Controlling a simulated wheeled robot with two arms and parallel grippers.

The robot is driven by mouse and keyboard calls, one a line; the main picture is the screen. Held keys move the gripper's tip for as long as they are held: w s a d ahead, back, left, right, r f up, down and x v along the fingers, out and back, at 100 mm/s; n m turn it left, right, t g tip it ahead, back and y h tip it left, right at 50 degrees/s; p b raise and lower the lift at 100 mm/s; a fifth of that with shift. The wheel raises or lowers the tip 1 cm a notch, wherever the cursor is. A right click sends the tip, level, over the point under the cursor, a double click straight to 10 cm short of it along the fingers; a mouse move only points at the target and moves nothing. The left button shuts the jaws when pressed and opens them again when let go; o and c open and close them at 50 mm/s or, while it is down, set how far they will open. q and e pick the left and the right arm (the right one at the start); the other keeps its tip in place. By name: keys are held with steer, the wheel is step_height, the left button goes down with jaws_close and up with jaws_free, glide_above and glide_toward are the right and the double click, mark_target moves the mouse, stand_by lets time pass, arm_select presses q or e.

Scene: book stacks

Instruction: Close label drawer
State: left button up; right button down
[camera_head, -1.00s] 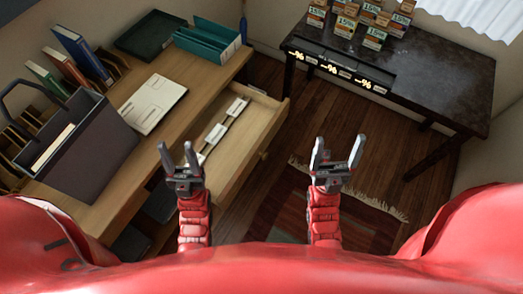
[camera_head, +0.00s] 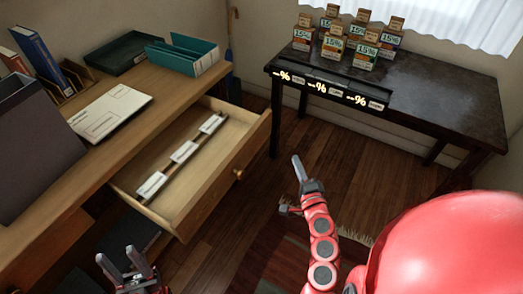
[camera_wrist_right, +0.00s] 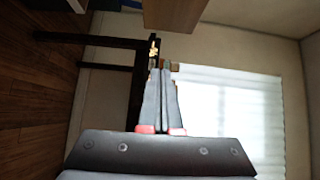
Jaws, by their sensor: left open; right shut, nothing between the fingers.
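The label drawer (camera_head: 205,197) stands pulled out of the wooden desk (camera_head: 60,165), with its front and round knob (camera_head: 238,173) facing right. Several white labels (camera_head: 183,152) lie in a row inside it. My right gripper (camera_head: 297,160) is shut and empty, to the right of the drawer front and apart from it. In the right wrist view its fingers (camera_wrist_right: 161,95) are together, and a wooden edge (camera_wrist_right: 175,14) shows at the top. My left gripper (camera_head: 122,264) is open and empty, low in front of the desk, below the drawer in the picture.
A dark table (camera_head: 430,95) with several 15% boxes (camera_head: 350,40) and a price strip (camera_head: 325,88) stands at the back right. A teal file box (camera_head: 185,55), an envelope (camera_head: 112,110) and books (camera_head: 35,55) are on the desk. Wood floor lies open between desk and table.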

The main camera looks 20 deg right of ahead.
steer(key=y+p, duration=0.1)
glide_toward(269, 129)
steer(key=w+d, duration=0.3)
steer(key=shift+w+a+p, duration=0.4)
steer(key=shift+w+a, duration=0.8)
steer(key=shift+w, duration=0.25)
steer(key=shift+a, duration=0.1)
